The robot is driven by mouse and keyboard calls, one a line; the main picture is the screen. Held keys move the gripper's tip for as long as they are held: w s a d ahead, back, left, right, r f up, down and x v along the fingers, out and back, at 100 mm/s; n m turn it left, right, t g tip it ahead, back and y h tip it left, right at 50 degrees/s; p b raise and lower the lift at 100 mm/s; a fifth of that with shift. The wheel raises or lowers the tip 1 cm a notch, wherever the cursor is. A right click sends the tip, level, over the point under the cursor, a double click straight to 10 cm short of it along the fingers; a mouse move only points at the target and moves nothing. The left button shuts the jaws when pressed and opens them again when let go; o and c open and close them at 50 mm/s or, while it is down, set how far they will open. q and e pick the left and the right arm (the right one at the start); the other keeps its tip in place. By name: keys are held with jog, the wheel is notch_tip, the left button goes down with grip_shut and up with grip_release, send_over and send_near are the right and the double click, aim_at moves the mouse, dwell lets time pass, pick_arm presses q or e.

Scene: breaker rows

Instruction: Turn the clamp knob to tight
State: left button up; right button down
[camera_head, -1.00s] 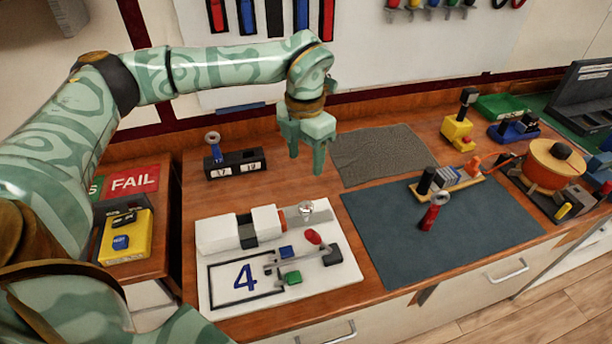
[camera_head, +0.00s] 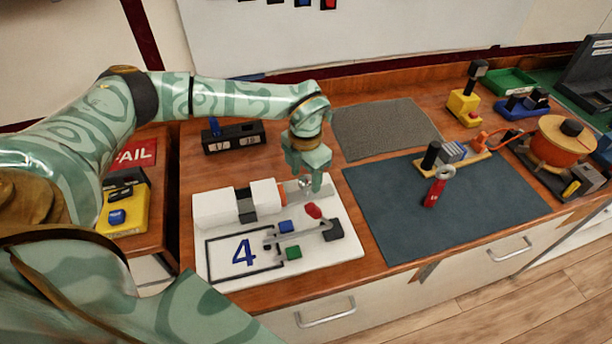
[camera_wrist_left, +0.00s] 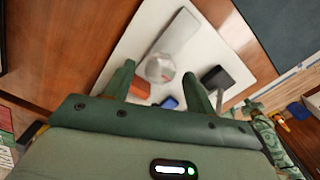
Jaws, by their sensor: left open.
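A white board (camera_head: 345,268) marked with a blue 4 lies at the front of the bench. It carries a white block fixture (camera_head: 214,208) with a dark band and an orange-red end. A round silvery knob (camera_wrist_left: 160,68) stands beyond that end; I take it for the clamp knob. My left gripper (camera_head: 305,183) points down over the knob and partly hides it in the head view. In the left wrist view, the open fingers (camera_wrist_left: 158,74) stand on either side of the knob. I cannot tell if they touch it, nor read its setting. My right gripper is not in view.
A red knob (camera_head: 313,210), a blue block (camera_head: 286,226), a green block (camera_head: 293,252) and a black block (camera_head: 333,230) sit close by on the board. A dark counter box (camera_head: 233,138) stands behind. A blue-grey mat (camera_head: 400,235) with a red-handled tool (camera_head: 436,190) lies right.

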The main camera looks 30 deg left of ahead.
pick_arm(q)
jog(key=shift+f, duration=0.3)
jog(key=c, duration=1)
jog(key=shift+o, duration=0.2)
jog(key=shift+r, duration=0.1)
